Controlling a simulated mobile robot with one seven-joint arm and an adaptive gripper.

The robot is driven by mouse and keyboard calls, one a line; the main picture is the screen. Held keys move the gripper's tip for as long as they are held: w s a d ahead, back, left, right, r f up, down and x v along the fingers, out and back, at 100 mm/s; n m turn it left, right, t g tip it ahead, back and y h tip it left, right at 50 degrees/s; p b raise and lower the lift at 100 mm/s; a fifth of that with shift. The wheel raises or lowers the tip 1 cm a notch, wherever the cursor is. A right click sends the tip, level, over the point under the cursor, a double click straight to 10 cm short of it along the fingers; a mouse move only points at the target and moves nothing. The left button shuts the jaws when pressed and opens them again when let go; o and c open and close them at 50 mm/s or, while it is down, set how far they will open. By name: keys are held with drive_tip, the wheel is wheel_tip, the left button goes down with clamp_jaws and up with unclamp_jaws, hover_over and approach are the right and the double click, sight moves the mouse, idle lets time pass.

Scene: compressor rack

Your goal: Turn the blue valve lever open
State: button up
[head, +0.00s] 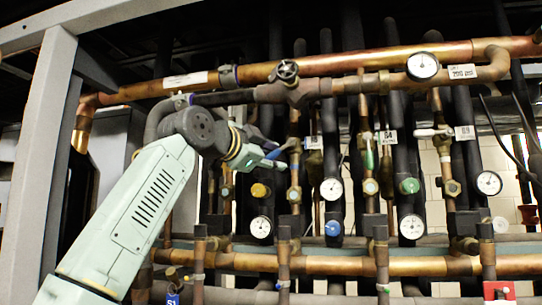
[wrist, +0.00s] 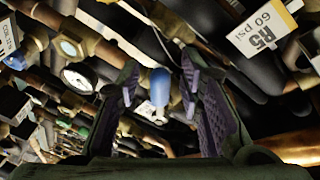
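The blue valve lever (wrist: 160,86) shows in the wrist view with its blue grip between my fingers and a pale shank below it. My gripper (wrist: 160,72) is open, with one purple-padded finger on each side of the lever. Gaps show on both sides of the grip, and I see no clear contact. In the head view my gripper (head: 262,156) is at the upright pipes left of centre, just below the copper header. The blue lever (head: 274,154) shows small at its tip, partly hidden by the fingers. The valve body behind it is hard to make out.
Copper headers (head: 340,62) run across above and below. Upright pipes carry several gauges (head: 331,189), a green knob (head: 409,186), a yellow knob (head: 260,190) and a white lever (head: 428,132). A grey frame post (head: 38,150) stands left. A white tag (wrist: 262,28) hangs right of my fingers.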

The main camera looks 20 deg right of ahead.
drive_tip(key=shift+c, duration=0.6)
clamp_jaws()
